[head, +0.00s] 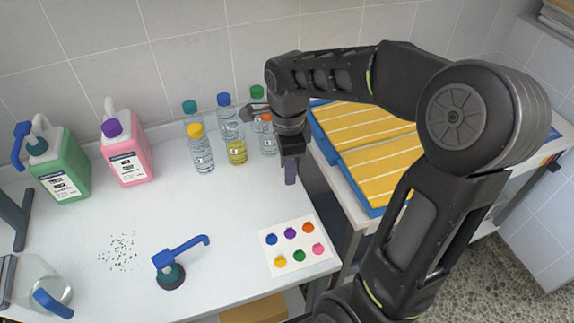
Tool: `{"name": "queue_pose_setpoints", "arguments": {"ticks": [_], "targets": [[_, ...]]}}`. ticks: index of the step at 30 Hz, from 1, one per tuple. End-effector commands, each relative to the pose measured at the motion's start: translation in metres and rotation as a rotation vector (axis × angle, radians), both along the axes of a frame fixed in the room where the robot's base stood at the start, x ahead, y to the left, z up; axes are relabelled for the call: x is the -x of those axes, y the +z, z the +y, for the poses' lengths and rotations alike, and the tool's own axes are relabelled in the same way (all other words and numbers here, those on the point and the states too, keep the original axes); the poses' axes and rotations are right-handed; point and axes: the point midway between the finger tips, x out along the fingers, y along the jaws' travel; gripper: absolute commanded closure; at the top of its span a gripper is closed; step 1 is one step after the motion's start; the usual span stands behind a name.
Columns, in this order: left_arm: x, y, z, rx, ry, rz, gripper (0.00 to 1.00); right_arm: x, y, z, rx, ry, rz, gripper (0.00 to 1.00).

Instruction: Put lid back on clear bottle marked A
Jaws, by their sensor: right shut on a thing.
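Several small bottles stand in a cluster at the back of the white table. A clear bottle with a yellow cap (202,156) is at the front left. A bottle with yellow liquid (237,153) is beside it; its top is hard to make out against the blue-capped bottle (229,117) behind. An orange-capped bottle (267,137) is partly hidden by my right arm. The label letters are too small to read surely. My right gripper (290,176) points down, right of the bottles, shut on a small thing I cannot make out.
A green jug (65,175) and pink jug (130,159) stand at the back left. A blue pump head (177,262) and a card with coloured spots (295,246) lie nearer. Yellow striped towels (383,165) are at right.

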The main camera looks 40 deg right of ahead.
Motion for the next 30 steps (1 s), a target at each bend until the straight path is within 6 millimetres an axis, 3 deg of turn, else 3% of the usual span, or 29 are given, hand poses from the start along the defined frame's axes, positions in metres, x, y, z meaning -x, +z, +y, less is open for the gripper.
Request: {"name": "queue_pose_setpoints", "arguments": {"ticks": [8,14,24,30], "targets": [[0.0,0.0,0.0,0.0,0.0,0.0,0.62,-0.02,-0.004,0.013,0.002,0.256,0.002,1.0],[0.0,0.0,0.0,0.0,0.0,0.0,0.62,-0.053,-0.011,0.04,0.006,0.713,0.004,1.0],[0.0,0.0,0.0,0.0,0.0,0.0,0.62,-0.108,-0.031,0.105,0.002,1.62,0.004,1.0],[0.0,0.0,0.0,0.0,0.0,0.0,0.62,-0.124,-0.039,0.13,0.0,1.94,0.0,1.0]]}}
